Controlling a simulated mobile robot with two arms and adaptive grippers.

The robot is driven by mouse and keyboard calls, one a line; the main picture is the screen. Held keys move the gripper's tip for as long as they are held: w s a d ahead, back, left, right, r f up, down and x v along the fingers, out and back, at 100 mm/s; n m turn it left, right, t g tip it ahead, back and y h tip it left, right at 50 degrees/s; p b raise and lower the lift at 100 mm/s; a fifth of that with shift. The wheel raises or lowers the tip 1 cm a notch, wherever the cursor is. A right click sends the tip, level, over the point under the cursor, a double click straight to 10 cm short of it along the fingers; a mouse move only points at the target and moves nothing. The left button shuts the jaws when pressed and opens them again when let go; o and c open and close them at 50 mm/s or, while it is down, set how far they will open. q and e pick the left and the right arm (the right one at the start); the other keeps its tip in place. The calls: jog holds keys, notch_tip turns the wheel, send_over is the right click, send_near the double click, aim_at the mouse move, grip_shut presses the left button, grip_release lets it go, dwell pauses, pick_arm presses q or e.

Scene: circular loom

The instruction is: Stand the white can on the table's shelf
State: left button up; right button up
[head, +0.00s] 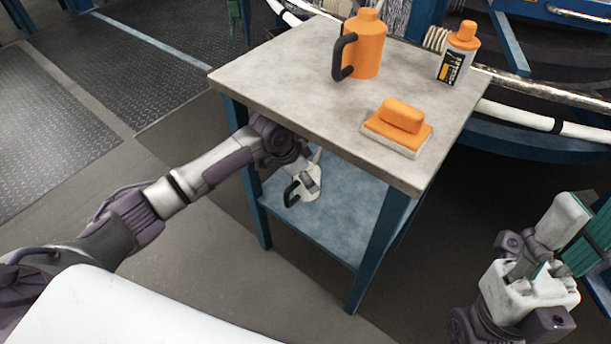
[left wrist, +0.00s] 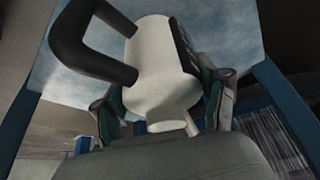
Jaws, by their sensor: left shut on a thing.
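The white can (head: 310,182), with a black handle, is at the table's blue lower shelf (head: 330,222), near its left side. My left gripper (head: 303,166) reaches in under the tabletop and is shut on it. In the left wrist view, the white can (left wrist: 160,68) sits between the two fingers (left wrist: 165,105), its handle to the left and a dark label strip to the right. The blue shelf surface (left wrist: 222,28) shows behind it. I cannot tell whether the can's base touches the shelf. My right gripper (head: 582,240) is at the right edge, away from the table; its jaw opening is unclear.
The grey tabletop (head: 280,75) overhangs the shelf. On it stand an orange jug (head: 366,45), an orange-capped bottle (head: 457,55) and an orange-and-white block (head: 399,128). Blue legs (head: 378,238) frame the shelf. The shelf's front and right are clear.

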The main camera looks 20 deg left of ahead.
pick_arm(q)
jog(key=shift+f, duration=0.4)
jog(key=o, duration=1.4)
jog(key=shift+o, duration=0.2)
